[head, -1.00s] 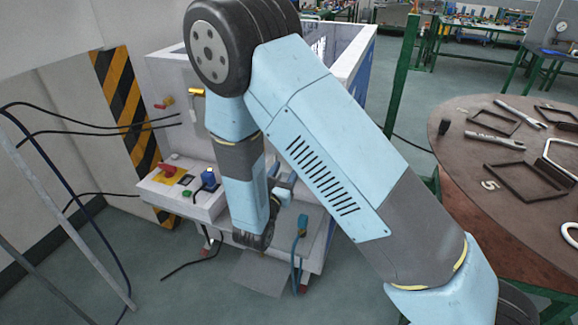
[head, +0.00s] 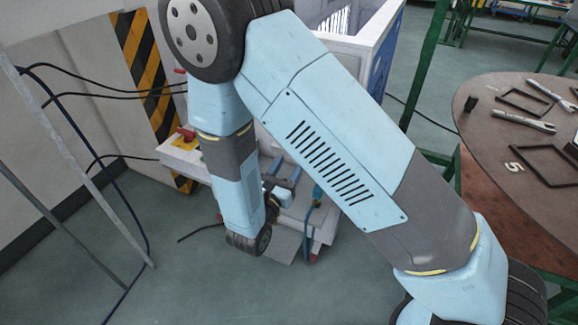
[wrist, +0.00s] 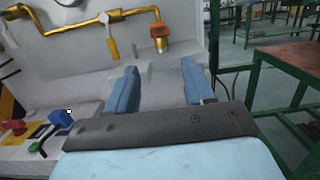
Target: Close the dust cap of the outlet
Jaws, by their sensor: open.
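A blue fitting (wrist: 62,118) sits on the machine's panel at the lower left in the wrist view. It looks like the outlet, but its cap and whether that stands open are too small to tell. In the head view my arm hides it. My gripper (wrist: 158,78) is open and empty, its two blue fingers apart in front of the white machine, to the right of the blue fitting. In the head view my gripper (head: 282,180) shows partly, behind my forearm, low at the machine's front.
A yellow pipe with a valve handle and end coupling (wrist: 160,36) runs above my fingers. A red switch (head: 186,133) is on the panel. A round brown table (head: 490,170) with tools stands at right. Cables (head: 110,93) hang at left. The floor in front is clear.

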